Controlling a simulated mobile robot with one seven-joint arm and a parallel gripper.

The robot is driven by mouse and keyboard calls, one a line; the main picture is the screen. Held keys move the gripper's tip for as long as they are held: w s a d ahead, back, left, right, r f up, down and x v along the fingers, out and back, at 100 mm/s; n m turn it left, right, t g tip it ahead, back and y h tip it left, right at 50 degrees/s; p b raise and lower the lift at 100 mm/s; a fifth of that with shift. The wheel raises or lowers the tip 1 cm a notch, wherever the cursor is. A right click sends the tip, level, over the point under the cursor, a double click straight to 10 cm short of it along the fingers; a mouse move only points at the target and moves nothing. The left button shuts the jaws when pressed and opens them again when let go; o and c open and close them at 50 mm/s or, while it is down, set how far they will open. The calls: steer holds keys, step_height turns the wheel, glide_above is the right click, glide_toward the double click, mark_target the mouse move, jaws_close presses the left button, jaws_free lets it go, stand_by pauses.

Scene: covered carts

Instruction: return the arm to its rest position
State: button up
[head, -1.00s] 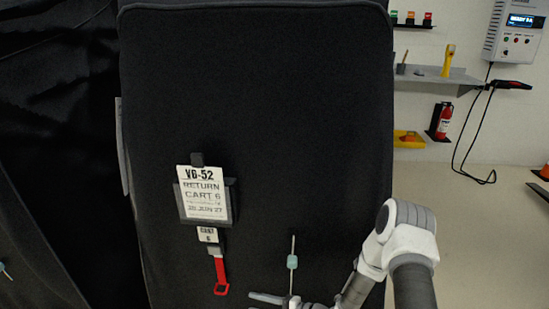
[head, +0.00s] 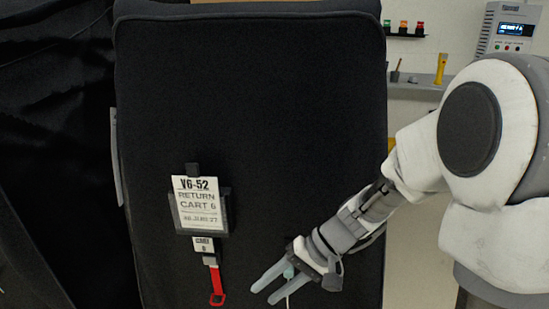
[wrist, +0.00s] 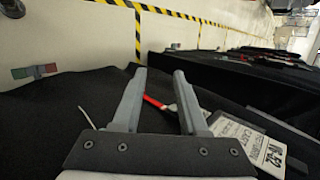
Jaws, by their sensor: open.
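My gripper (head: 264,295) is low in the head view, in front of the black covered cart (head: 265,110). Its two grey fingers are spread and point down-left. In the wrist view my gripper (wrist: 160,75) is open, with no object clearly held. A thin pale strand (wrist: 87,117) shows left of the fingers in the wrist view. My arm comes in from the right, bent at a large white joint.
A label reading V6-52 RETURN CART 6 (head: 200,203) hangs left of my gripper, with a red strap (head: 217,284) below it. A shelf (head: 418,86) and a wall unit (head: 512,30) are behind my arm. Yellow-black floor tape (wrist: 180,14) shows in the wrist view.

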steer(key=s+d+r+t+h, duration=0.7)
steer(key=s+d+r+h, duration=0.3)
steer(key=d+r, duration=0.45)
step_height(320, 180, up, 16)
steer(key=s+y+p, duration=0.1)
steer(key=p, duration=1.6)
steer(key=shift+r+n, duration=0.15)
steer(key=shift+n, duration=0.15)
steer(key=shift+a, duration=0.15)
